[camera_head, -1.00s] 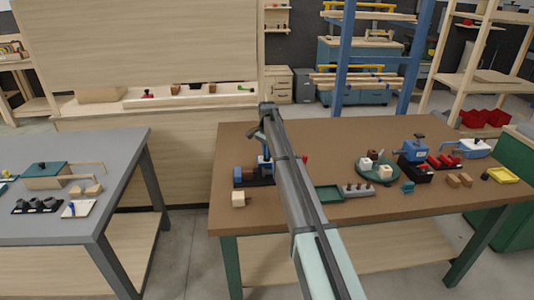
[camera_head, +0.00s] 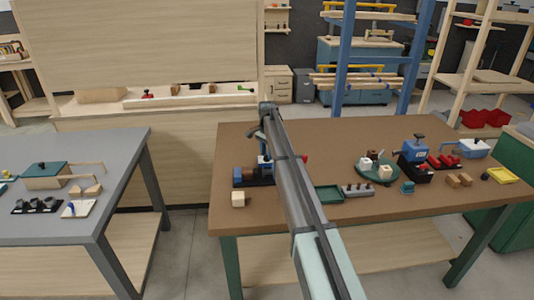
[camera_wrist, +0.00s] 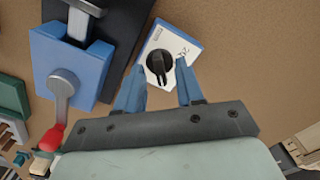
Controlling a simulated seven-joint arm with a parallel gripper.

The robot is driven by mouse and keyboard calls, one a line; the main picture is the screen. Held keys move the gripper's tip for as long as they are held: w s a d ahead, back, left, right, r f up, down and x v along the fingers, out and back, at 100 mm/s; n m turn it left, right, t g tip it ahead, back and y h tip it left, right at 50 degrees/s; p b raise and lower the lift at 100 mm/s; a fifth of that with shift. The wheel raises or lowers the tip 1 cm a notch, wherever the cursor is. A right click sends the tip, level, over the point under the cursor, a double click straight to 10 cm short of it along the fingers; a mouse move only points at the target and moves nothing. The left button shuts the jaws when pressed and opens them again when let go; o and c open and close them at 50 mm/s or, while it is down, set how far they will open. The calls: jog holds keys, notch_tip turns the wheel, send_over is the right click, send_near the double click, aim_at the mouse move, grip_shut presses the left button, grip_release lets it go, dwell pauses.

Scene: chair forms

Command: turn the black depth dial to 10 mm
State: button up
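The black depth dial (camera_wrist: 159,62) shows in the wrist view, round with a raised grip bar, on a white-faced plate (camera_wrist: 184,47) with blue sides and small dark markings. The markings are too small to read. My gripper (camera_wrist: 157,85) is open, with one blue finger at the lower left of the dial and the other at its lower right. Whether the fingers touch the dial I cannot tell. In the head view my arm hides the dial.
Left of the dial stands a blue block fixture (camera_wrist: 68,62) with a grey lever (camera_wrist: 62,90) ending in a red knob (camera_wrist: 50,138). In the head view a green tray (camera_head: 327,194) and a round green turntable (camera_head: 376,174) stand to the right on the brown table (camera_head: 440,218).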

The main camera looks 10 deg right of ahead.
notch_tip(320, 180, up, 14)
jog(key=shift+f, duration=0.2)
dwell(0.4)
